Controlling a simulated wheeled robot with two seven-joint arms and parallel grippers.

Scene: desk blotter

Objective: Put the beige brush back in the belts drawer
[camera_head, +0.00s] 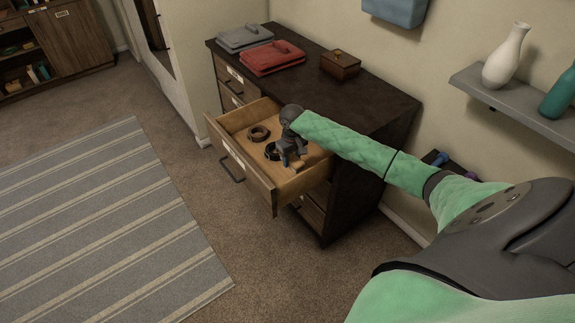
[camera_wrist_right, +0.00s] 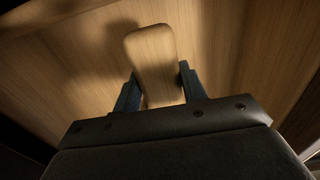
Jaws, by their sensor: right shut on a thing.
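The belts drawer (camera_head: 243,168) is pulled open from the dark dresser, and its inside is pale wood. My right gripper (camera_head: 292,164) reaches down into the drawer near its right end. In the right wrist view, my right gripper (camera_wrist_right: 160,92) is shut on the beige brush (camera_wrist_right: 152,55), one finger on each side. The brush shows there as a smooth, light wooden block above the drawer floor or against it; I cannot tell which. In the head view only a small beige part of the brush (camera_head: 297,167) shows below the fingers. My left gripper is not in view.
A brown coiled belt (camera_head: 259,132) and a dark coil (camera_head: 272,151) lie in the drawer, left of my gripper. Folded grey (camera_head: 244,38) and red clothes (camera_head: 272,57) and a wooden box (camera_head: 340,65) sit on the dresser top (camera_head: 375,95). A wall shelf (camera_head: 515,104) holds vases at right.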

